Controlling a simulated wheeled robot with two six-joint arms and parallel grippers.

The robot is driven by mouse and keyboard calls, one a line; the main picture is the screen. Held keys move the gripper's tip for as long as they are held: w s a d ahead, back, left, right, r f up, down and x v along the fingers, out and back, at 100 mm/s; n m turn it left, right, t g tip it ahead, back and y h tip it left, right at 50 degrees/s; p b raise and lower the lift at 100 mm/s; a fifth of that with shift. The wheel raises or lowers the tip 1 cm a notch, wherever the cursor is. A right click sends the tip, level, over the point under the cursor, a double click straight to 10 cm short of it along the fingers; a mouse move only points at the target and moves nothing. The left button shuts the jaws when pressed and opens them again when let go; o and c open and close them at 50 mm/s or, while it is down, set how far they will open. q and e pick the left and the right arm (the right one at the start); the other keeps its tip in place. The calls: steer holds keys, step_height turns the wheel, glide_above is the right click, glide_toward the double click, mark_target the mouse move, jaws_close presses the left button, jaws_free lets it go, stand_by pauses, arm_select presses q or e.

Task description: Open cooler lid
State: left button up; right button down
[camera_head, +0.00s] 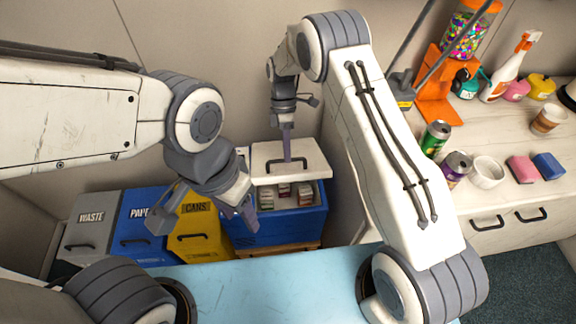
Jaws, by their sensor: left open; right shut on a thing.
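My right gripper (287,155) reaches down from above and is shut on the lid's dark handle (271,168). My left gripper (206,216) is open and empty, in front of the cooler's left side, and its arm hides part of the cooler.
Waste (88,222), paper (140,232) and yellow cans (197,238) bins stand left of the cooler. A counter (488,208) at the right holds a green can (435,137), a purple can (457,165), a white bowl (487,172) and sponges (522,168).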

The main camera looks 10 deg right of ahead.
steer(key=shift+w+d+r, duration=0.1)
steer(key=shift+w+r, duration=0.3)
steer(key=shift+w, duration=0.4)
steer(key=shift+w+r, duration=0.4)
steer(key=shift+w, duration=0.4)
steer(key=c, duration=1)
jaws_free()
steer(key=shift+o, duration=0.6)
steer(key=shift+w+f, duration=0.15)
steer(key=shift+r, duration=0.2)
steer(key=b+v, duration=0.1)
steer(key=v, duration=0.9)
steer(key=shift+r+b, duration=0.2)
steer(key=shift+b, duration=0.2)
